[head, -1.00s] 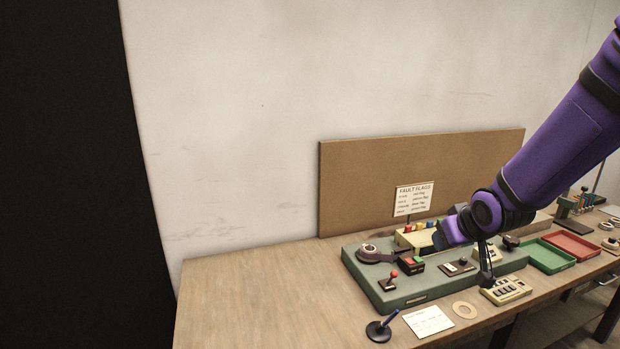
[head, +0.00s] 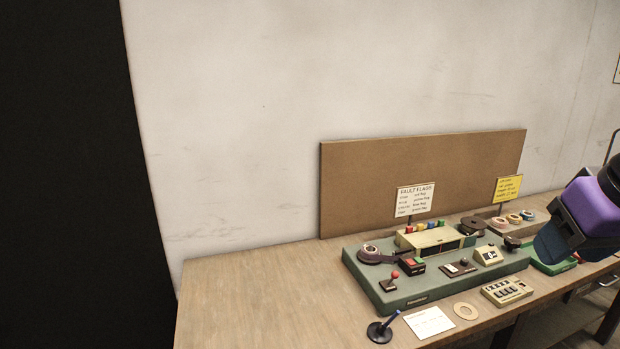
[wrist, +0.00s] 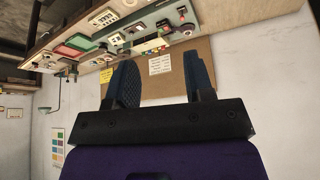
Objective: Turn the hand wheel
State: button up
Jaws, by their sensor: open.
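The green machine base (head: 400,297) stands on the bench, with its controls on top. A small dark round knob (head: 512,243) at its right end may be the hand wheel; it is too small to be sure. A dark reel (head: 473,225) stands behind it and another reel (head: 370,252) is at the left end. My gripper (head: 553,243) is at the right edge of the head view, right of the knob and apart from it, partly hiding the green tray. In the wrist view my gripper (wrist: 160,80) has its two fingers spread, with nothing between them.
A button box (head: 411,265), a red-knobbed lever (head: 390,283) and a beige meter (head: 488,256) sit on the base. A keypad box (head: 506,292), a paper card (head: 428,322) and a blue pen stand (head: 380,331) lie in front. The bench's left part is clear.

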aim_at(513, 242)
jog(key=z, duration=0.9)
jog(key=i+l+u, duration=0.1)
jog(key=l, duration=0.25)
jog(key=i+l+u, duration=0.1)
jog(key=l, duration=0.25)
jog(key=i+l+u, duration=0.1)
jog(key=i+l, duration=0.15)
jog(key=l, duration=0.15)
jog(key=i+l+u, duration=0.1)
jog(key=l, duration=0.25)
jog(key=i+l+u, duration=0.1)
jog(key=l, duration=0.3)
